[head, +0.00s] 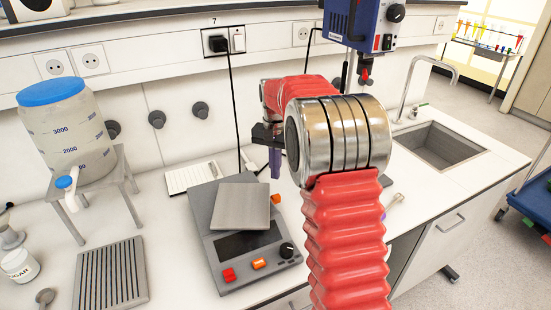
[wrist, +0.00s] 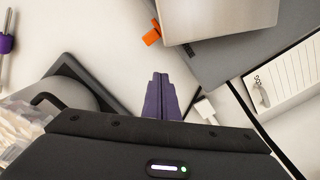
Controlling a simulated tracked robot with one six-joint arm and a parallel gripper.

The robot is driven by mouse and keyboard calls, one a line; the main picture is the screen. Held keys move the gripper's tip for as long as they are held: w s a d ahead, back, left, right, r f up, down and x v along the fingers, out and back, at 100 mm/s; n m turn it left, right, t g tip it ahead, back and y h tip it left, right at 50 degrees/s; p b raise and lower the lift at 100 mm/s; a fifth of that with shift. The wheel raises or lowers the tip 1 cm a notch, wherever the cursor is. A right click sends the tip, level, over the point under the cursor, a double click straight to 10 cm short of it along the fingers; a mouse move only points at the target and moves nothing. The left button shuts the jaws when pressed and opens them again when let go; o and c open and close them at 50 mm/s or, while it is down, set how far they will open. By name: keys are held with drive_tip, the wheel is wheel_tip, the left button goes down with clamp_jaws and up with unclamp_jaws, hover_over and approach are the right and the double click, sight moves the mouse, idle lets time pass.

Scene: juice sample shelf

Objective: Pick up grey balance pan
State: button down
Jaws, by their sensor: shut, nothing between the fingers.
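The grey balance pan (head: 244,206) is a square metal plate lying flat on top of the grey balance (head: 229,263) on the bench. In the wrist view the pan (wrist: 217,15) shows at the top, right of centre, cut off by the frame edge. My gripper (head: 275,163) is above the bench, behind and to the right of the pan in the head view, apart from it. In the wrist view its purple fingers (wrist: 161,97) are together with nothing between them. My arm hides part of the bench to the right.
A notepad (head: 192,177) lies behind the balance. A large container with a blue lid (head: 66,125) stands on a metal stand at left. A ribbed grey tray (head: 112,273) lies front left. A black cable (head: 234,100) hangs down behind the balance. A sink (head: 440,147) is at right.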

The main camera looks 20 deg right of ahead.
drive_tip(key=shift+s+a+r, duration=0.2)
drive_tip(key=shift+s+a, duration=1.15)
